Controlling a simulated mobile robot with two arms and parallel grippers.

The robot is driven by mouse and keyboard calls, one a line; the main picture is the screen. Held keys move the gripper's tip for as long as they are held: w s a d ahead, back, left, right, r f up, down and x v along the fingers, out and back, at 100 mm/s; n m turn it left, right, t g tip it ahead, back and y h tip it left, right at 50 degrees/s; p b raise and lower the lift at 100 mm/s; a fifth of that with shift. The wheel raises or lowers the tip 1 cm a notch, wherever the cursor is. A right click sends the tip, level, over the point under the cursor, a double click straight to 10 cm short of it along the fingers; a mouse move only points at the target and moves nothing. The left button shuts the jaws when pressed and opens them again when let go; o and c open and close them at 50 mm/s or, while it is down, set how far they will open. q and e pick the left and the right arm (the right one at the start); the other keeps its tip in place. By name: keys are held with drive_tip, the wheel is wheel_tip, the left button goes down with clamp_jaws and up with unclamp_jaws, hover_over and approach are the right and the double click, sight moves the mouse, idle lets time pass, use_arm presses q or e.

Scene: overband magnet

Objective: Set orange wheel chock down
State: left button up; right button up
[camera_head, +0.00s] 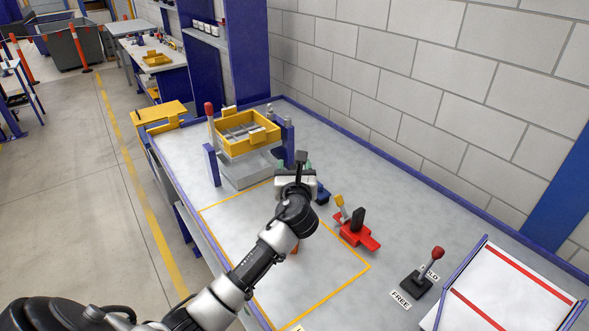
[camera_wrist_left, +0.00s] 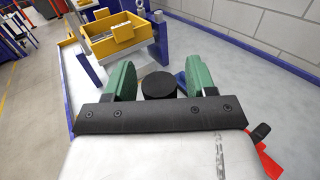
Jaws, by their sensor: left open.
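My left gripper (camera_head: 295,172) is over the workbench, in front of the yellow-topped fixture. In the left wrist view its two green fingers (camera_wrist_left: 159,80) stand apart, with a round black-topped object (camera_wrist_left: 158,86) visible between or beyond them; I cannot tell whether they touch it. A small orange piece (camera_head: 296,248) shows beside my left forearm, inside the yellow outline on the bench. It may be the orange wheel chock, but my arm hides most of it. My right gripper is not in view.
The yellow tray fixture (camera_head: 247,133) stands behind the gripper. A red clamp-like device (camera_head: 356,230), a red-knobbed lever (camera_head: 420,280) and a white rack with red stripes (camera_head: 510,293) are to the right. The yellow-outlined area (camera_head: 335,270) has bare room. A block wall bounds the bench.

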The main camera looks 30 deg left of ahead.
use_arm(q)
drive_tip(key=shift+r, duration=0.15)
drive_tip(key=b+v, duration=0.2)
drive_tip(key=v, duration=0.9)
drive_tip(key=shift+o, duration=0.3)
drive_tip(key=shift+s+d, duration=0.25)
drive_tip(key=shift+s, duration=0.05)
drive_tip(key=s+a+f+n+t+h+b, duration=0.1)
drive_tip(key=a+f+n+h, duration=0.2)
drive_tip(key=n, duration=1.3)
drive_tip(key=s+f+n+t+h+b, duration=0.15)
drive_tip(key=f+n+h, duration=0.35)
drive_tip(key=n, duration=1)
drive_tip(key=w+a+y+b, duration=0.1)
drive_tip(key=w+a, duration=0.1)
drive_tip(key=w, duration=0.9)
drive_tip(key=shift+a+f+b, duration=0.2)
drive_tip(key=shift+a+b, duration=0.1)
